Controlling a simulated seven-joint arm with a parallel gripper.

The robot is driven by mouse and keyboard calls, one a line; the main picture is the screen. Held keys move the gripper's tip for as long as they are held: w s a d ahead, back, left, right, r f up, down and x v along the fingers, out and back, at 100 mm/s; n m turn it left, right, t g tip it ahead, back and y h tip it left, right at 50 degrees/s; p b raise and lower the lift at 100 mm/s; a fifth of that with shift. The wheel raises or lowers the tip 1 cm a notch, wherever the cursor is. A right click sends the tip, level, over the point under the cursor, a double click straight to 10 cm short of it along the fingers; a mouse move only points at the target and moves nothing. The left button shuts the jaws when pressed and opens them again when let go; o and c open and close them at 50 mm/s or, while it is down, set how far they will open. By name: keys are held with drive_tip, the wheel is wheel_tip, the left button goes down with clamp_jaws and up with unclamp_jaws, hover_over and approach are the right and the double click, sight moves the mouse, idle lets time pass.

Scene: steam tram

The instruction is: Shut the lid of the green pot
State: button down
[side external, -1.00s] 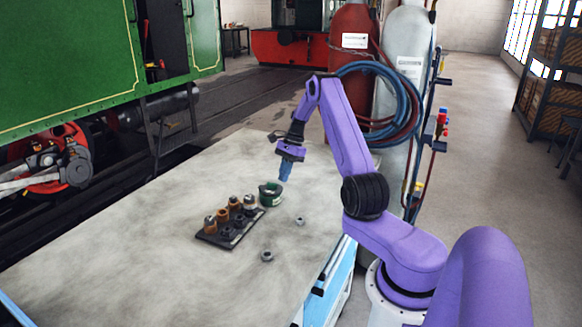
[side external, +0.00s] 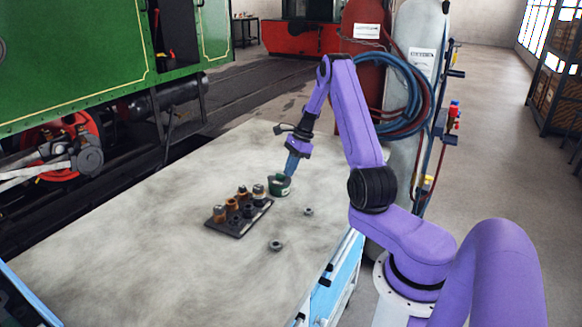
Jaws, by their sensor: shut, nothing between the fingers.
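The green pot (side external: 279,188) stands upright on the worktop, just behind the dark tray. Its lid is too small to make out clearly, so I cannot tell its angle. My gripper (side external: 289,174) points down with its blue fingers shut and nothing between them. The fingertips are at the upper right of the pot, at about rim height. I cannot tell whether they touch the lid or the pot.
A dark tray (side external: 233,231) holds several orange, dark and silver-topped fittings in front of the pot. Two loose nuts lie on the worktop, one to the pot's right (side external: 308,212) and one nearer (side external: 275,246). The left part of the worktop (side external: 130,235) is clear.

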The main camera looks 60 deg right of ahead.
drive_tip(key=shift+a+m, duration=0.2)
drive_tip(key=shift+m, duration=0.1)
drive_tip(key=s+d, duration=0.1)
drive_tip(key=d, duration=0.1)
drive_tip(key=s+d, duration=0.1)
drive_tip(key=d, duration=0.1)
drive_tip(key=shift+s, duration=0.15)
drive_tip(key=v, duration=1)
drive_tip(key=w+d+n+g, duration=0.2)
drive_tip(key=w+n, duration=0.4)
drive_tip(key=n, duration=0.1)
drive_tip(key=shift+y, duration=0.4)
drive_tip(key=x, duration=1)
drive_tip(key=shift+s, duration=0.25)
drive_tip(key=shift+w+a, duration=0.1)
drive_tip(key=shift+a, duration=1.9)
